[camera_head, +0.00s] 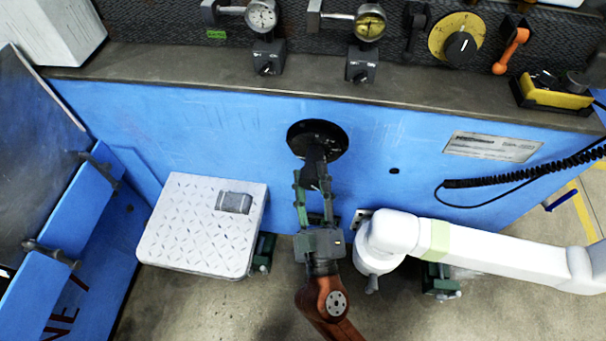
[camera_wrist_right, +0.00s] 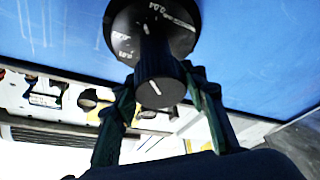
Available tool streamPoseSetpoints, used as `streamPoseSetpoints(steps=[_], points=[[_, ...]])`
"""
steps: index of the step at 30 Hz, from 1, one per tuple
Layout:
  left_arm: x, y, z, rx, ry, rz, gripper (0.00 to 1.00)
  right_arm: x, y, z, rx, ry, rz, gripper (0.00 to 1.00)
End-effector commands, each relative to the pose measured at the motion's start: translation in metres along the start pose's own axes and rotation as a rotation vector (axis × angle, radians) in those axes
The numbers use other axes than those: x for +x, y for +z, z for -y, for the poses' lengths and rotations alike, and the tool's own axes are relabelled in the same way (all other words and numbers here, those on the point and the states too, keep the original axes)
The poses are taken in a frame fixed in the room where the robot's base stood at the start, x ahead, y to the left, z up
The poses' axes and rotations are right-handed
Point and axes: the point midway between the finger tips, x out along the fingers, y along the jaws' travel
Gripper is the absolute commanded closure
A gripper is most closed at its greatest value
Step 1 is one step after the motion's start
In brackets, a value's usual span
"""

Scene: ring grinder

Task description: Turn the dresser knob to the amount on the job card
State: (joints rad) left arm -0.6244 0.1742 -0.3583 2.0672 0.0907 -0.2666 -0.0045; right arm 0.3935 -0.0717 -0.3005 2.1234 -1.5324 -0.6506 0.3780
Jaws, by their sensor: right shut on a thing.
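The dresser knob (camera_head: 314,168) is a black ribbed grip standing out from a round black dial (camera_head: 330,136) on the blue machine front. In the right wrist view the knob (camera_wrist_right: 160,84) has a white line on its end face. White graduations mark the dial (camera_wrist_right: 185,32); "0.04" is readable at its top, the others are unclear. My right gripper (camera_head: 314,188) reaches up from below, its green fingers shut on the knob from both sides; the fingers also show in the right wrist view (camera_wrist_right: 160,90). I cannot identify a job card. My left gripper is out of view.
A ledge above holds two dial gauges (camera_head: 262,16) (camera_head: 370,23) on stands, a yellow dial (camera_head: 457,38), an orange lever (camera_head: 511,50) and a yellow-black box (camera_head: 552,92). A white tread-plate cover (camera_head: 200,222) is left of my gripper. A nameplate (camera_head: 492,147) and coiled cable (camera_head: 520,174) are right.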

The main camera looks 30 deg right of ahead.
Motion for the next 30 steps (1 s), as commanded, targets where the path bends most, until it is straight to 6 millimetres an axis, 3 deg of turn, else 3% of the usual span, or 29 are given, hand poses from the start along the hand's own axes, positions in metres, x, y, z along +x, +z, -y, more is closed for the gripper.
streamPoseSetpoints(steps=[1,7,18,30], points=[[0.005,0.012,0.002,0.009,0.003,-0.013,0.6,-0.001,0.005,0.006,0.03,0.007,0.004,0.85],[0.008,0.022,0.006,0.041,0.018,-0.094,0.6,0.0,0.003,0.004,0.165,0.063,0.002,0.85],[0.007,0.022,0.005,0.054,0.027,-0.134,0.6,0.0,-0.001,0.001,0.386,0.156,0.0,0.85],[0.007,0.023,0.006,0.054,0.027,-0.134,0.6,0.0,-0.001,0.001,0.463,0.187,0.0,0.85]])
